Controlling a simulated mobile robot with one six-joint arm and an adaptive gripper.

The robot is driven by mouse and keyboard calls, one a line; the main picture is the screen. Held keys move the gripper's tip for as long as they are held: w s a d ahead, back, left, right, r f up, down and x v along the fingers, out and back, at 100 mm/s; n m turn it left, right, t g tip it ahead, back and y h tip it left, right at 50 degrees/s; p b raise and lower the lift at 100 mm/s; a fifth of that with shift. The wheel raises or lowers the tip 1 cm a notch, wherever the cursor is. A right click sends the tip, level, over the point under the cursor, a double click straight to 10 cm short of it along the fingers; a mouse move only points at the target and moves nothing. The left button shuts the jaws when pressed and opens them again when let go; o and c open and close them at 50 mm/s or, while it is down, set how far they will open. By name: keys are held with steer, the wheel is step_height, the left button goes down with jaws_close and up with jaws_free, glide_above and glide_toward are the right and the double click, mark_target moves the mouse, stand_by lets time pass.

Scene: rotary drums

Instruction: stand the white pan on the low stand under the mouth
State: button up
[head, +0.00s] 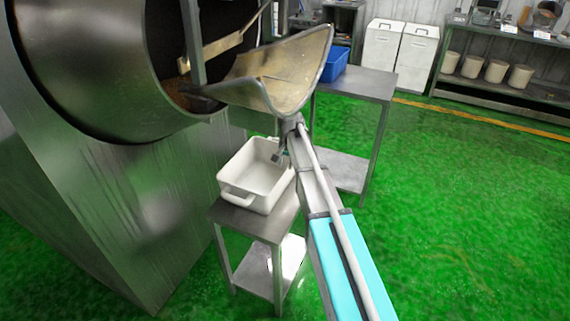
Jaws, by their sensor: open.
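The white pan (255,180) sits upright on the low metal stand (262,226), with a handle on its front side. The stand's bare front edge shows before the pan. The drum's mouth (165,60) opens to the upper left, and its flared metal chute (280,80) hangs above and behind the pan. My gripper (281,158) is open at the pan's right rear rim, pointing down. My arm partly hides the pan's right side. I cannot tell whether the fingers touch the rim.
A metal side table (365,84) holds a blue bin (336,64) behind the chute. White lidded bins (399,48) and a shelf with several pale tubs (497,71) stand at the back. The green floor (470,200) is clear to the right.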

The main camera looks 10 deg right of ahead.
steer(key=s+n, duration=0.7)
steer(key=s, duration=2.2)
steer(key=shift+a+g+h, duration=0.3)
steer(key=shift+a+h, duration=0.1)
steer(key=shift+a, duration=0.05)
steer(key=shift+w, duration=0.1)
steer(key=shift+a, duration=0.15)
